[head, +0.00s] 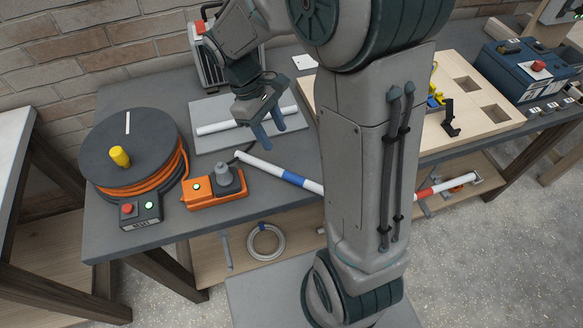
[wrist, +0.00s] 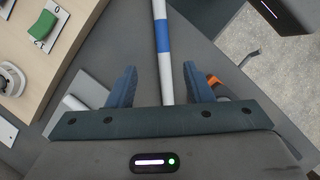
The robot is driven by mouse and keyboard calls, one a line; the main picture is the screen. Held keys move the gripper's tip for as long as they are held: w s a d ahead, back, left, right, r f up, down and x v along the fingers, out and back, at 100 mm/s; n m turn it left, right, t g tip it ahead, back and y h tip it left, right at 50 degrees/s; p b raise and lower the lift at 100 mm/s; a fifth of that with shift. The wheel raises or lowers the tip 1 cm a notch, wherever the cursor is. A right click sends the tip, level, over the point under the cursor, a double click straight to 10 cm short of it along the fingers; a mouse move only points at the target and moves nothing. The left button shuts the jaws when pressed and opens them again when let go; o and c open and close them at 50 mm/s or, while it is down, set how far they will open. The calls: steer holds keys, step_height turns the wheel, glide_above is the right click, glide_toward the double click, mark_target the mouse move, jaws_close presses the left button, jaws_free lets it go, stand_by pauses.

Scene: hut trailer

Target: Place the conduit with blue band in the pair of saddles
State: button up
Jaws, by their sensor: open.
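The conduit with blue band (head: 270,168) is a white tube lying slantwise at the bench's front edge. Its right part is hidden behind my arm column in the head view. In the wrist view the conduit (wrist: 165,72) runs up between the fingers, with its blue band beyond the fingertips. My gripper (head: 273,135) is open, with blue fingers pointing down, above and behind the conduit's left part. In the wrist view, my gripper (wrist: 159,66) has a finger on each side of the tube, both apart from it. I cannot make out the pair of saddles.
A plain white tube (head: 216,127) lies on a grey plate (head: 206,108) behind. A cable reel (head: 115,135) and orange box (head: 205,198) stand left. The wooden board (head: 484,136) with recesses is right. A red-banded tube (head: 430,191) shows lower right.

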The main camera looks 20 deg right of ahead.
glide_above(293, 175)
steer(key=w+a, duration=0.2)
steer(key=f, duration=0.8)
steer(key=shift+d, duration=0.2)
steer(key=shift+p+x, duration=0.7)
steer(key=shift+x, duration=2.1)
steer(key=shift+s+a, duration=0.15)
steer(key=shift+s, duration=0.05)
jaws_close()
